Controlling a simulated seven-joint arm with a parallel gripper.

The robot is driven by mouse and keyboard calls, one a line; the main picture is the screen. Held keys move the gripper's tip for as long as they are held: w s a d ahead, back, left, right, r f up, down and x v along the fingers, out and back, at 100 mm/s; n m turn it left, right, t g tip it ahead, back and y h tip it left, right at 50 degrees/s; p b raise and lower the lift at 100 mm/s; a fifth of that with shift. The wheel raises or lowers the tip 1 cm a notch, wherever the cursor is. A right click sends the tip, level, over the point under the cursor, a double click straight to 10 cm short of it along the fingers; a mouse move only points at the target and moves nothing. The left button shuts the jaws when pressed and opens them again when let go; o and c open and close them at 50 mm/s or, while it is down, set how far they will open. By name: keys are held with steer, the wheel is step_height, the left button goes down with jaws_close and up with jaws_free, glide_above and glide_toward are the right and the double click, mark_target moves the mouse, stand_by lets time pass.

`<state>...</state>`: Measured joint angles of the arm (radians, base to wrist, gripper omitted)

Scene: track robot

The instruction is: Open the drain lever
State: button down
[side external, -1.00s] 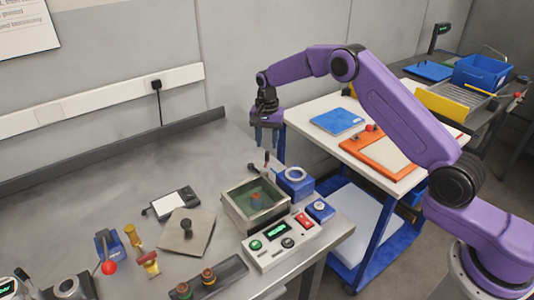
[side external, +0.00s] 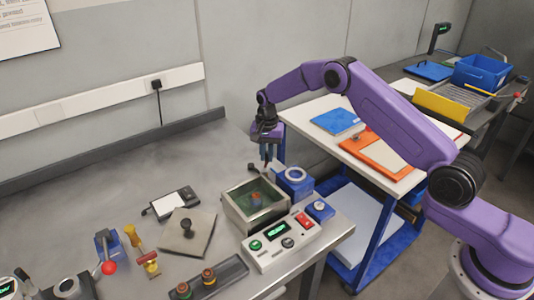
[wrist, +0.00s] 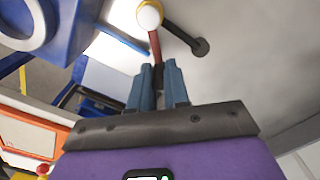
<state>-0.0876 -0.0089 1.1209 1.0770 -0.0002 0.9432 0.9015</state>
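The drain lever (wrist: 155,46) has a red shaft and a dark end. In the wrist view it runs from a white, yellow-ringed hub (wrist: 149,15) toward my gripper. My gripper (wrist: 159,72) has its two blue fingers close together, one on each side of the lever's dark end, and looks shut on it. A black rod with a round end (wrist: 200,47) also extends from the hub.
A blue box with a white ring (side external: 295,181) stands close to the right of the lever. A control panel (side external: 284,241) with buttons is in front of the tank. A black-knobbed plate (side external: 185,233) lies left.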

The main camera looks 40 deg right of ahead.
steer(key=shift+w, duration=0.1)
steer(key=n, duration=0.1)
steer(key=w+a+n, duration=0.1)
steer(key=n, duration=0.1)
steer(key=shift+a+n, duration=0.15)
steer(key=shift+n, duration=0.15)
steer(key=shift+w+a+n, duration=0.15)
steer(key=shift+a+n, duration=0.3)
steer(key=shift+n, duration=0.45)
steer(key=shift+w+a+n, duration=0.1)
steer(key=shift+a+n, duration=0.3)
steer(key=shift+n, duration=0.5)
steer(key=shift+r, duration=0.1)
steer(key=c, duration=1.1)
jaws_free()
step_height(320, 180, up, 17)
steer(key=shift+r, duration=0.2)
